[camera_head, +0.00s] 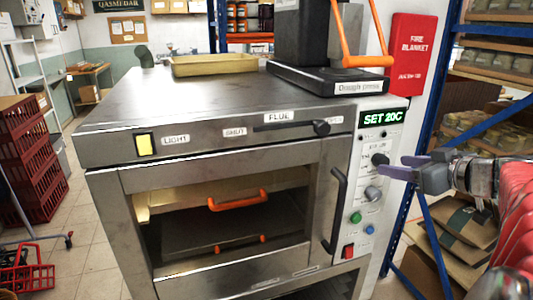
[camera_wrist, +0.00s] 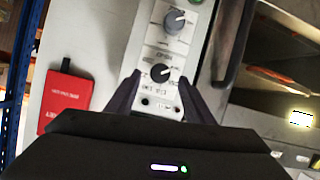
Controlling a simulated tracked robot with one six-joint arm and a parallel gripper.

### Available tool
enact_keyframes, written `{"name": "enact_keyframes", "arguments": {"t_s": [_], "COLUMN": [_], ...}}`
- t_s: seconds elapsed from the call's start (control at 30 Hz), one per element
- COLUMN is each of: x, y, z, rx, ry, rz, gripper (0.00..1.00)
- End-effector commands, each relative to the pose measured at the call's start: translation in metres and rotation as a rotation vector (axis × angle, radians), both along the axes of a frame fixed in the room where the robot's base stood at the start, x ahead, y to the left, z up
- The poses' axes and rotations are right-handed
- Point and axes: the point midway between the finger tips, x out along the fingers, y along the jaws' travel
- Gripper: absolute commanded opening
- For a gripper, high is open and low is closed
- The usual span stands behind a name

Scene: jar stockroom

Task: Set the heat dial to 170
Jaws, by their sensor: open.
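The oven's white control panel (camera_head: 366,215) has a green-lit display (camera_head: 383,117) reading SET 20C. Below it are a black dial (camera_head: 379,159) and a grey dial (camera_head: 373,194); their small labels are unreadable, so I cannot tell for certain which is the heat dial. In the wrist view the black dial (camera_wrist: 160,72) lies between my open fingertips, and the grey dial (camera_wrist: 174,20) is beyond it. My gripper (camera_head: 402,167) reaches in from the right, facing the black dial. A gap seems to show on both sides of the dial; contact is not visible.
A black door handle (camera_head: 335,210) stands out left of the panel. Green (camera_head: 355,218), blue (camera_head: 370,230) and red (camera_head: 348,251) controls sit below the dials. The fire blanket case (camera_head: 411,55) and blue shelf upright (camera_head: 428,125) are close behind and right.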

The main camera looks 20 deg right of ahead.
Motion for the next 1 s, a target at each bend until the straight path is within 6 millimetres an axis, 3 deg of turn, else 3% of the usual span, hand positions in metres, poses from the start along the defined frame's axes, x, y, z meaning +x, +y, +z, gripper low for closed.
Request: {"name": "enact_keyframes", "arguments": {"t_s": [0.3, 0.67, 1.0], "x": [0.033, 0.037, 0.037], "y": [0.0, 0.0, 0.0], "z": [-0.014, -0.016, -0.015], "rx": [0.0, 0.0, 0.0], "ry": [0.001, 0.001, 0.0], "rz": [0.001, -0.001, -0.001], "gripper": [0.48, 0.48, 0.25]}}
